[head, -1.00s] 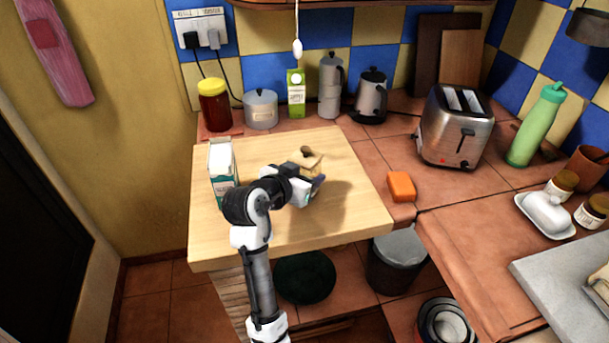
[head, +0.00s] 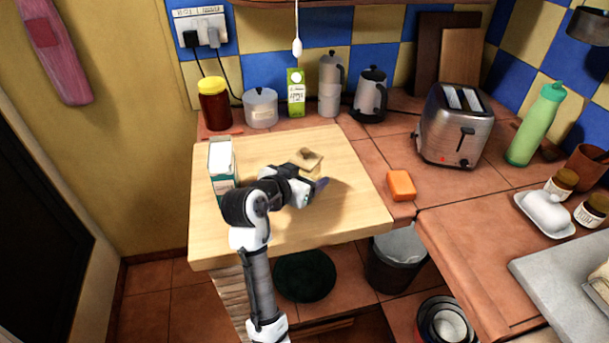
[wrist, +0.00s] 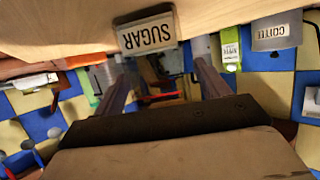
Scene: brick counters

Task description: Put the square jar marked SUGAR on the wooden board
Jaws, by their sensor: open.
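The square SUGAR jar (head: 309,160), with a tan top and a dark spot on it, stands on the wooden board (head: 345,212). My gripper (head: 319,187) is beside its near side in the head view and partly hides its lower body. In the wrist view the jar's SUGAR label (wrist: 148,34) shows upside down, in front of my open fingers (wrist: 163,68). The fingers look apart from the label, and I see nothing held between them. The exact gap to the jar is hard to tell.
A milk carton (head: 222,168) stands on the board's left part. A red jar (head: 214,104), a grey pot (head: 261,108), a green carton (head: 296,93) and metal pots line the back. An orange sponge (head: 401,185) lies right of the board. The board's front is clear.

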